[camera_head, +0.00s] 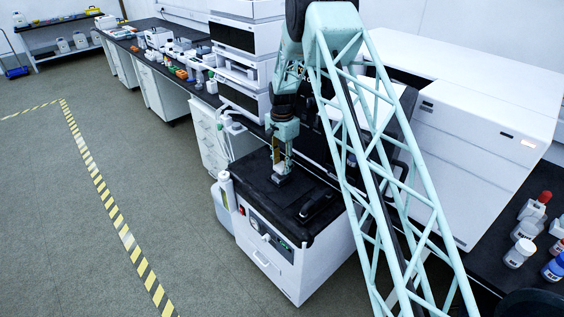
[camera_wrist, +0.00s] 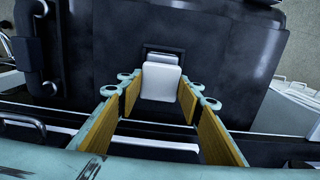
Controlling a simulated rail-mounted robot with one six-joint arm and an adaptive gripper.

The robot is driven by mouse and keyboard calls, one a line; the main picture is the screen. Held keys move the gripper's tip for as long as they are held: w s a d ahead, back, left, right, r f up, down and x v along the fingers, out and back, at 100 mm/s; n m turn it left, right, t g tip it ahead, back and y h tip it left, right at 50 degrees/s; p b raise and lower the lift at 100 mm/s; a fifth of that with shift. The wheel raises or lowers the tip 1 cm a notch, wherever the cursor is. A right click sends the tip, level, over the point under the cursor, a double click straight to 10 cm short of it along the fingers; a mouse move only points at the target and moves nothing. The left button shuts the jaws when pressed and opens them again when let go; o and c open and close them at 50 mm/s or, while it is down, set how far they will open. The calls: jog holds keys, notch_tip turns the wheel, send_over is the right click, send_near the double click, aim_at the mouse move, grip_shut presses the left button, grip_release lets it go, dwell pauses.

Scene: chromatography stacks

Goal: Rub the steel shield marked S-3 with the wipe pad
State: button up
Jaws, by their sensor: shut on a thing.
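My gripper (camera_head: 284,160) points down over the black top of a white cabinet. In the wrist view its two fingers with tan pads (camera_wrist: 160,95) are shut on a pale grey block (camera_wrist: 161,82), which looks like the wipe pad. A dark flat block (camera_head: 281,180) shows right below the fingertips in the head view, on or just above the black top; I cannot tell if it touches. No S-3 mark is readable in either view, so I cannot pick out the steel shield.
The white cabinet (camera_head: 262,246) has a black top with a dark raised piece (camera_head: 317,206) at right. A stacked white instrument (camera_head: 243,45) stands behind it. A large white unit (camera_head: 480,130) and several bottles (camera_head: 524,245) are at right. The floor (camera_head: 60,210) at left is clear.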

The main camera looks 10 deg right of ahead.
aim_at(277, 169)
notch_tip(277, 169, down, 2)
jog(key=shift+f, duration=0.1)
jog(key=shift+s+a+f, duration=0.15)
jog(key=shift+s+a, duration=0.15)
jog(key=shift+a, duration=0.15)
jog(key=shift+s+a+f, duration=0.15)
jog(key=shift+s+a, duration=0.1)
jog(key=shift+a, duration=0.2)
jog(key=shift+c, duration=0.4)
jog(key=shift+s+a+r+b, duration=0.15)
jog(key=shift+s+a+b, duration=0.25)
jog(key=shift+a, duration=0.45)
jog(key=shift+o, duration=0.2)
jog(key=shift+w+d+r, duration=0.1)
jog(key=shift+w+d, duration=0.25)
jog(key=shift+d, duration=0.2)
jog(key=shift+w+d, duration=0.1)
jog(key=shift+d, duration=0.25)
jog(key=shift+c, duration=0.2)
jog(key=shift+w+d, duration=0.3)
jog(key=shift+d, duration=0.2)
jog(key=shift+w+d, duration=0.25)
jog(key=shift+d, duration=0.2)
notch_tip(277, 169, up, 3)
jog(key=shift+s+a+r+p, duration=0.1)
jog(key=shift+s+r+p, duration=0.1)
jog(key=shift+p, duration=0.55)
jog(key=shift+w+r, duration=0.2)
jog(key=shift+r+p, duration=0.85)
jog(key=shift+r, duration=1.2)
